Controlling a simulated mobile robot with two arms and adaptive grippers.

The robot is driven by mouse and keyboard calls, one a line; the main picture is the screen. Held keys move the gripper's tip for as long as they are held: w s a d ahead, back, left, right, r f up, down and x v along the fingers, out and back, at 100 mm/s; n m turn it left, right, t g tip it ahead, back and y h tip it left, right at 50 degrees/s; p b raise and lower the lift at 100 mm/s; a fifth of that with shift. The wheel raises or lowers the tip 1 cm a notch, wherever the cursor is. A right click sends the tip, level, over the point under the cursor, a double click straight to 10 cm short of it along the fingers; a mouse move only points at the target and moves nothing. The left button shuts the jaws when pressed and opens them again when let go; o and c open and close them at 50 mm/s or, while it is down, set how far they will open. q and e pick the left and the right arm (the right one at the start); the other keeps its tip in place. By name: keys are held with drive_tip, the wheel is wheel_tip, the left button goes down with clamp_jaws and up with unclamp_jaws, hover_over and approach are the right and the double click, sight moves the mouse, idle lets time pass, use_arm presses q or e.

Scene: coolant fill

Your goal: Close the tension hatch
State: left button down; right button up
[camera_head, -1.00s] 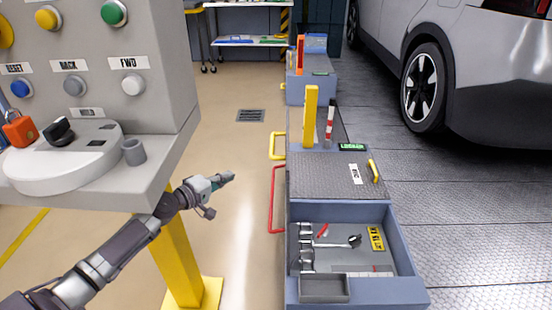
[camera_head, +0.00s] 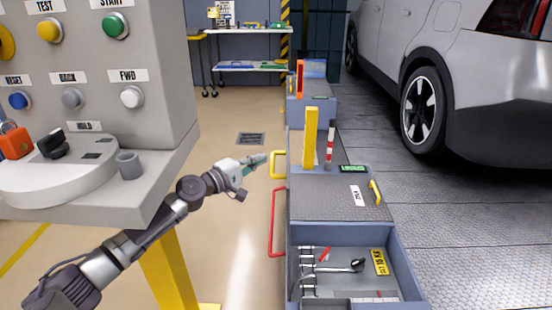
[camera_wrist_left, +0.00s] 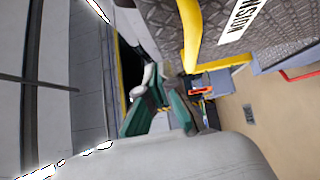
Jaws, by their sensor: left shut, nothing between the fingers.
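The hatch (camera_head: 335,199) is a grey textured plate with a white label (camera_head: 358,196) and a yellow handle (camera_head: 375,191) on its right. It lies flat on the low blue-grey bench, behind an open compartment (camera_head: 397,255). In the left wrist view the hatch (camera_wrist_left: 170,22) fills the top, its label (camera_wrist_left: 241,18) partly reading "NSION", with its yellow handle (camera_wrist_left: 190,35) beside it. My left gripper (camera_head: 262,159) is shut and empty, with teal fingers, appearing left of the bench and apart from the hatch. It also shows in the left wrist view (camera_wrist_left: 160,112). My right gripper is out of view.
The compartment holds tools, including a wrench (camera_head: 345,267), and a yellow tag (camera_head: 379,262). A button console (camera_head: 100,90) is at left, a car (camera_head: 470,80) at right. Red side rail (camera_head: 271,222).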

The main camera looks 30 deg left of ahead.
sight(271, 168)
use_arm(q)
drive_tip(key=w+d, duration=0.1)
drive_tip(key=w+d+p, duration=0.1)
drive_tip(key=shift+w+d+r, duration=0.2)
drive_tip(key=shift+w+d, duration=0.05)
drive_tip(key=shift+d, duration=0.15)
drive_tip(key=shift+w+d+f, duration=0.15)
drive_tip(key=shift+w+d, duration=0.1)
drive_tip(key=shift+d, duration=0.4)
drive_tip(key=shift+w, duration=0.1)
